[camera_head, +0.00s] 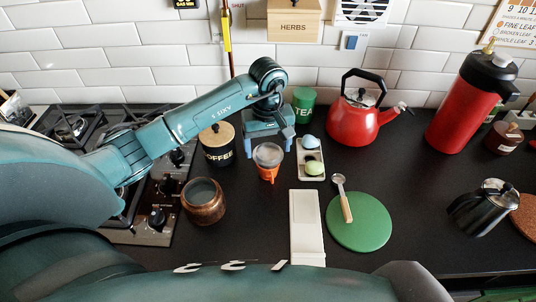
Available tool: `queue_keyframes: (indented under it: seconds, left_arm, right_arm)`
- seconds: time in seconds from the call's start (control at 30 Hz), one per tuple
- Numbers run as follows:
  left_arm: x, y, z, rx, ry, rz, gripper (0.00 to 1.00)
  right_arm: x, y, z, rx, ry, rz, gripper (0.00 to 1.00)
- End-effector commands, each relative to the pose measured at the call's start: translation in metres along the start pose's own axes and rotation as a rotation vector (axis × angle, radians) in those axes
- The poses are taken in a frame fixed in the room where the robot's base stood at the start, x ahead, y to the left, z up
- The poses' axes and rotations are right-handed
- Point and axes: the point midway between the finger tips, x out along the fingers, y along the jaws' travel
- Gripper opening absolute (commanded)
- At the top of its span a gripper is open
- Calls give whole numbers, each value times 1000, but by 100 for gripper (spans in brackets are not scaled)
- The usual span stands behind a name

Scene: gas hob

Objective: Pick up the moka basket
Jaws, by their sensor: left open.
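A round grey metal piece, which looks like the moka basket (268,154), sits in the top of a small orange cup-shaped base (268,173) on the dark counter. My left gripper (268,147) reaches in from the left and points down just behind the basket, with its fingers apart on either side. It is open and empty; I cannot tell whether a finger touches the basket. My right gripper is not in view.
A coffee tin (218,151) and brown pot (204,211) stand left. A tray (303,174) with small rounded items is close on the right, then a red kettle (352,124). A white slab (306,225) and green disc (365,230) lie in front. The hob is left.

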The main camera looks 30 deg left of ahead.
Motion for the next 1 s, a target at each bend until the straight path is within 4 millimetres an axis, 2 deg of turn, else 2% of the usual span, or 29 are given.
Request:
queue_keyframes:
  seconds: [0.27, 0.8, 1.0]
  left_arm:
    - [4, 0, 0, 0, 0, 0, 77]
    - [3, 0, 0, 0, 0, 0, 33]
    - [3, 0, 0, 0, 0, 0, 32]
  right_arm:
    - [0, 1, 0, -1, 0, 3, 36]
    - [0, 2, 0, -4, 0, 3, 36]
    - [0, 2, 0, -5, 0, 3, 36]
